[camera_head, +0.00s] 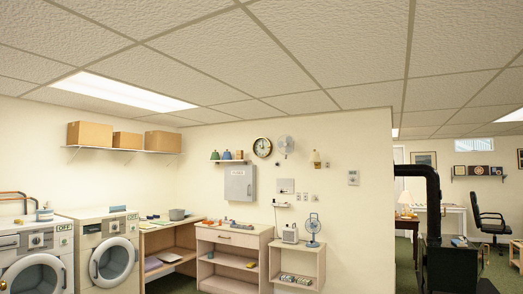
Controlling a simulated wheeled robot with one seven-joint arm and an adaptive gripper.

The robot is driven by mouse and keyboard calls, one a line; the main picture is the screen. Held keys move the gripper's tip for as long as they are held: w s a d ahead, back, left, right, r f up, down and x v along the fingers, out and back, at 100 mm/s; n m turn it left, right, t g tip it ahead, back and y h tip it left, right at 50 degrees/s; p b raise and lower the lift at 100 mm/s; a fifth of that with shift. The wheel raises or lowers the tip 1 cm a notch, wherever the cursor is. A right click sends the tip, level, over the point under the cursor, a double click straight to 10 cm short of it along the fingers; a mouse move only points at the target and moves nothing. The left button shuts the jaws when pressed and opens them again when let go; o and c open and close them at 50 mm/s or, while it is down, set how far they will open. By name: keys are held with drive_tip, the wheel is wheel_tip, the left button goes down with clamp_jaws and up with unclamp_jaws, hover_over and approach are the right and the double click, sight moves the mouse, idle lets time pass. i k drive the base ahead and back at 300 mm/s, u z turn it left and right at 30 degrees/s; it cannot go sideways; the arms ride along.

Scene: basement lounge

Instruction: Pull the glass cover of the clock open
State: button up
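The round wall clock (262,147) hangs high on the cream wall, near the middle of the view. It has a dark brownish rim and a pale face. It is small in the view, and I cannot make out its glass cover, or whether that is open or closed. My gripper is not in view.
Below the clock are a grey wall box (240,183), a drawer cabinet (234,237) and a low shelf unit (297,249). Washing machines (107,250) stand at left. A black stove (449,263) with a bent pipe (432,188) stands at right. A wall fan (286,145) hangs beside the clock.

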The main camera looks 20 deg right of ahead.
sight(269, 146)
drive_tip(key=z, duration=0.15)
drive_tip(key=i, duration=0.85)
drive_tip(key=z, duration=0.5)
drive_tip(key=i, duration=1.9)
drive_tip(key=z, duration=0.3)
drive_tip(key=i, duration=1.8)
drive_tip(key=u, duration=0.25)
drive_tip(key=i, duration=1.85)
drive_tip(key=u, duration=0.35)
